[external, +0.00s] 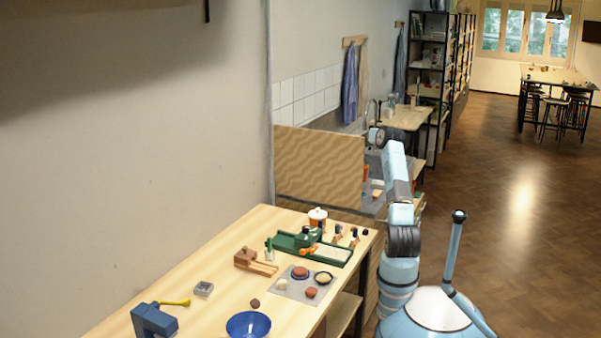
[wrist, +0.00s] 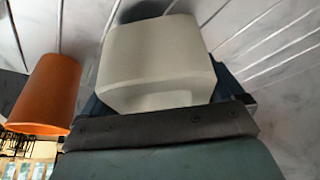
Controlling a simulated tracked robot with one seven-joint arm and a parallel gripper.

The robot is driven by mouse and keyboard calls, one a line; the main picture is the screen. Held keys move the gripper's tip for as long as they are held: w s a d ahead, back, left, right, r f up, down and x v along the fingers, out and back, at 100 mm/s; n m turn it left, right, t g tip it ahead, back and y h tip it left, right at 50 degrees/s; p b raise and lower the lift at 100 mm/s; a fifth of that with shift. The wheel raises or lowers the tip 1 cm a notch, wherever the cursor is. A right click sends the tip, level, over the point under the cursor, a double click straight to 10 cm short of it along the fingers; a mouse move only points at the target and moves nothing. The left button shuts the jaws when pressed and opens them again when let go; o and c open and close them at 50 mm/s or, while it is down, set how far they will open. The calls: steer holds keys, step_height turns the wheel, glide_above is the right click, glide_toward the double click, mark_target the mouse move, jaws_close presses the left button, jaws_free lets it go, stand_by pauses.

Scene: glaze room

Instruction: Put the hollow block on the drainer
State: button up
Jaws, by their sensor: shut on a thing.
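In the wrist view a pale, off-white block (wrist: 155,62) with rounded edges fills the middle.
An orange cup-like thing (wrist: 47,92) stands close to the left of the block in the wrist view. The wavy-grained wooden panel (external: 318,166) screens the sink area. The near worktable (external: 215,240) carries a blue bowl (external: 248,325), a green tray and several small things.

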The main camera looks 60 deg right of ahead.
steer(key=shift+f, duration=1.35)
steer(key=o, duration=1.1)
steer(key=shift+f, duration=0.1)
steer(key=v, duration=1.2)
